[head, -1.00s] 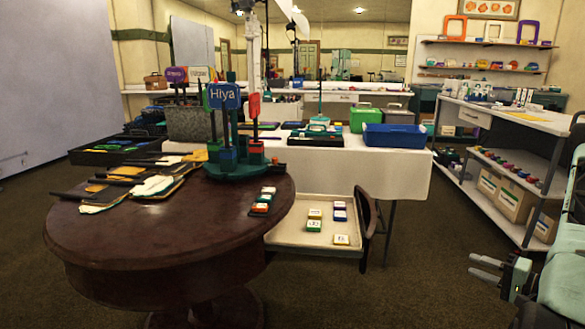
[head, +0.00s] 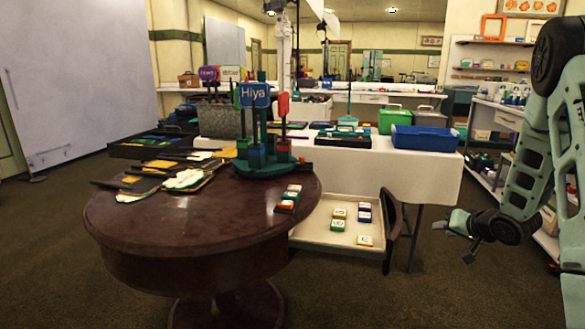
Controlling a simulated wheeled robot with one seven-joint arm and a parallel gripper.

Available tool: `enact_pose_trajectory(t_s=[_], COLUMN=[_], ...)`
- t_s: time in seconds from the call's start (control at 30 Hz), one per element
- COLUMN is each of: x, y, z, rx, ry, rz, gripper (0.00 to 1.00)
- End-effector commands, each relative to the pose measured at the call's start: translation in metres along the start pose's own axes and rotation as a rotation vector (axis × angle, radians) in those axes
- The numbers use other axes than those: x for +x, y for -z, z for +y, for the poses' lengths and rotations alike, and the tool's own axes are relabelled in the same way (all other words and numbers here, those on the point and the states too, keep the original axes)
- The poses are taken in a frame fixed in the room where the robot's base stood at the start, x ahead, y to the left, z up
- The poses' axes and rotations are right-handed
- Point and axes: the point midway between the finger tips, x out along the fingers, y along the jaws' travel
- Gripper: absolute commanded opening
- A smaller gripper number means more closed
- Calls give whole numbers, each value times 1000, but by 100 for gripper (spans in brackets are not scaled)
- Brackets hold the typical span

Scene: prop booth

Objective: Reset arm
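My gripper (head: 464,240) is at the right of the head view, at the end of my pale green arm. Its two fingers look apart, with nothing between them. It hangs in free air over the carpet, to the right of the white-covered table and the pulled-out drawer, touching neither. My arm is folded, with its upper links rising along the right edge of the view and partly out of frame.
A round dark wooden table (head: 200,240) stands front left, bearing a sign stand (head: 270,168) and paddles. An open drawer (head: 310,235) holds several small boxes. A blue bin (head: 428,139) sits on the white-covered table (head: 375,167). A shelf cart stands behind my arm.

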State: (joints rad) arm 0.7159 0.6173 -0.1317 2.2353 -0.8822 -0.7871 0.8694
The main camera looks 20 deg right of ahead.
Motion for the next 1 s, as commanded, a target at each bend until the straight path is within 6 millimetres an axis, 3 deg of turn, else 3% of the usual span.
enact_pose_trajectory(t_s=[0.03,0.17,0.3,0.4,0.53,0.7,0.83,1.0], x=[-3,-26,-73,-114,-173,-218,-255,-305], y=[-2,-30,-85,-129,-184,-247,-284,-326], z=[-36,-101,-163,-197,-227,-285,-309,-323], rx=[-80,-252,-416,-519,-641,-859,-1005,-1188], ry=[-38,-143,-184,-165,-97,38,113,191], rz=[-30,-158,-357,-511,-708,-841,-912,-987], gripper=[32,32,32,32,32,32,32,32])
